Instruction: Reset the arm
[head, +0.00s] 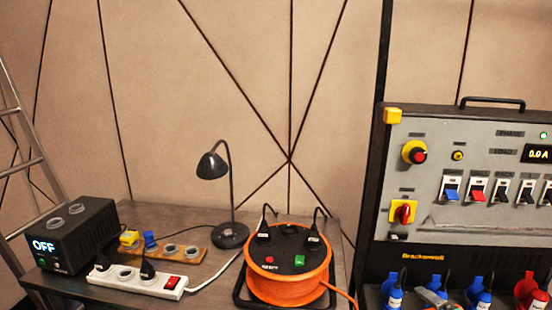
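My gripper cannot be made out in the head view, so its opening and anything in it are hidden from me. A small grey and orange shape (437,297) shows at the bottom edge among the blue plugs. I cannot tell what it is.
A table (205,212) holds a black box reading OFF (75,238), a white power strip (137,283), a desk lamp (229,200) and an orange cable reel (288,290). A switch panel (480,232) with plugs below stands right. A ladder (25,163) stands left.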

